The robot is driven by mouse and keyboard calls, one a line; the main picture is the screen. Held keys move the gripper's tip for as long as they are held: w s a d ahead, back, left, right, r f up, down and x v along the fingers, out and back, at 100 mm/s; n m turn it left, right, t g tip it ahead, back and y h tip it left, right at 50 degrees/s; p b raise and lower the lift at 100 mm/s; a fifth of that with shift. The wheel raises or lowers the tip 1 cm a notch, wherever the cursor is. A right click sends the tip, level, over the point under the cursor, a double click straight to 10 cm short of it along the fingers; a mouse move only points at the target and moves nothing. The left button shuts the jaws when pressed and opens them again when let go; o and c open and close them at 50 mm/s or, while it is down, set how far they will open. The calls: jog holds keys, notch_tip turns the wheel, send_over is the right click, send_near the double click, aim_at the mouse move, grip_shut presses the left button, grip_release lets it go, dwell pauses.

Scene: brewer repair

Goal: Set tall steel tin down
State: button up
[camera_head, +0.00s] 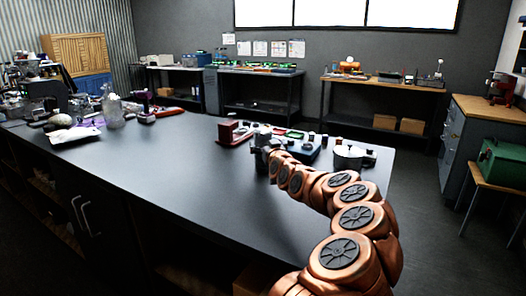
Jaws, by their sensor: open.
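My copper-coloured arm reaches across the dark bench, and my gripper (261,145) is at its far end, low over the bench top. The gripper is open. It is small in the picture, and its fingers blend with grey parts around them. I cannot make out the tall steel tin for certain. It may be at or behind the gripper, where grey metal shows, but I cannot tell whether it touches the bench. A round silver container (348,158) stands on the bench to the right of my arm.
The long dark bench (180,180) is clear left of my gripper. A dark red device (232,133) stands just left of the gripper. A clear bottle (113,111) and clutter fill the bench's left end.

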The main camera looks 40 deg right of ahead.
jog(key=shift+d+p+x, duration=0.25)
jog(key=shift+p+x, duration=0.6)
jog(key=shift+x, duration=1.15)
jog(key=shift+w+d+f, duration=0.2)
jog(key=shift+w+f, duration=0.05)
jog(key=shift+w, duration=0.25)
jog(key=c, duration=1.5)
jog(key=shift+r, duration=0.15)
